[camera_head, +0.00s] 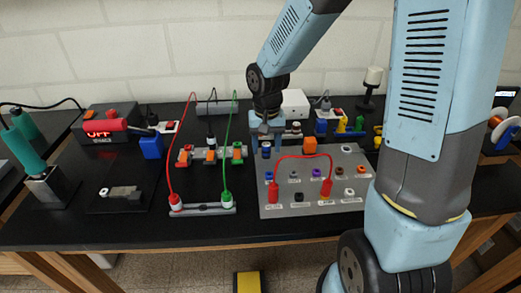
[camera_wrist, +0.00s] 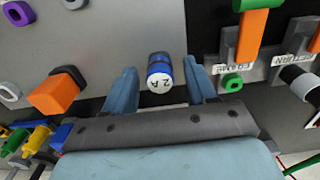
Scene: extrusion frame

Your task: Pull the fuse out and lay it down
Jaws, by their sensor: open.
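The fuse (camera_wrist: 159,70) is a short blue cylinder with a white end marked 2A. In the wrist view it stands at the grey panel (camera_wrist: 105,35), between my two fingers. My gripper (camera_wrist: 163,76) is open, with one light-blue finger on each side of the fuse and a visible gap on both sides. In the head view my gripper (camera_head: 266,134) is over the back left part of the panel (camera_head: 300,209), with the blue fuse (camera_head: 266,149) just below it. How deep the fuse sits is hidden.
An orange block (camera_head: 310,144) stands on the panel beside the fuse. A red lead (camera_head: 302,156) arches over the panel's front. Left are switches (camera_head: 210,155) and a grey bar (camera_head: 202,209) with red and green leads. Bare black tabletop (camera_head: 150,228) lies at front left.

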